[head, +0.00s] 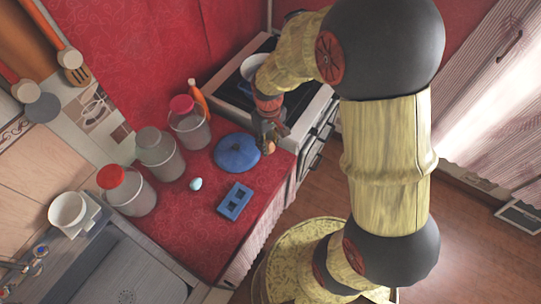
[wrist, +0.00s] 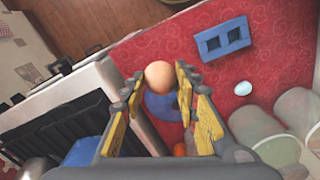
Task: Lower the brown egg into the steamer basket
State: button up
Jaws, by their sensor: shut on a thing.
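The brown egg (wrist: 159,74) is held between the fingertips of my gripper (wrist: 158,88) in the wrist view. In the head view the egg (head: 268,147) shows just below my gripper (head: 269,133), near the counter's stove-side edge and right of the blue lid. A blue pot with a pale inside (head: 254,68) stands on the stove, partly hidden behind my arm. It may be the steamer basket; its inside cannot be made out. A blue shape at the lower left of the wrist view (wrist: 84,152) is probably this pot, mostly cut off by my gripper.
The round blue lid (head: 236,153) lies on the red counter. A blue holder with square openings (head: 235,201) and a pale blue egg (head: 196,184) lie nearer. Several jars (head: 157,150) and an orange bottle (head: 198,98) line the wall side. The stove (head: 313,108) adjoins the counter.

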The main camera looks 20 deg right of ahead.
jog(key=w+d+r+p, duration=0.1)
jog(key=w+d+p, duration=0.1)
jog(key=w, duration=0.9)
jog(key=w+d+r+p, duration=0.2)
jog(key=w+d, duration=0.3)
jog(key=w, duration=0.7)
jog(key=w+d+r+p, duration=0.2)
jog(key=w+d+p, duration=0.2)
jog(key=w, duration=0.8)
jog(key=shift+d, duration=0.25)
jog(key=shift+f+b, duration=1.15)
jog(key=shift+f, duration=1.85)
jog(key=shift+f, duration=0.3)
jog(key=o, duration=0.8)
jog(key=shift+s, duration=0.1)
